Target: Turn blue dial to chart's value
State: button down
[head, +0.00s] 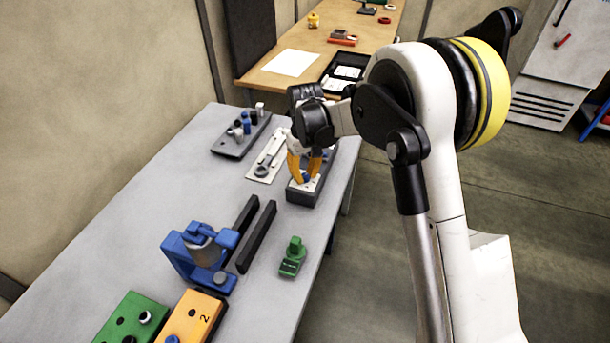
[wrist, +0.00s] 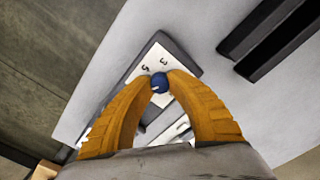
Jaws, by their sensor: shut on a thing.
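The blue dial (wrist: 160,83) sits on a white numbered plate (wrist: 150,66) on top of a dark box (head: 304,194). A small light mark shows on the dial in the wrist view. My gripper (wrist: 160,79) has orange fingers shut on the dial, one on each side. In the head view the gripper (head: 306,174) comes down on the box from above, and the dial shows as a blue spot between the fingertips. I cannot make out a chart with a readable value.
A white plate with a grey wrench-like tool (head: 263,170) lies left of the box, and a dark block with pegs (head: 240,135) lies beyond. A green part (head: 292,257), two black bars (head: 257,236) and a blue fixture (head: 200,253) stand nearer. The right table edge is close to the box.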

aim_at(305, 175)
jog(key=shift+n, duration=0.3)
jog(key=c, duration=1.2)
grip_release()
notch_tip(305, 175, up, 12)
jog(key=shift+r, duration=0.1)
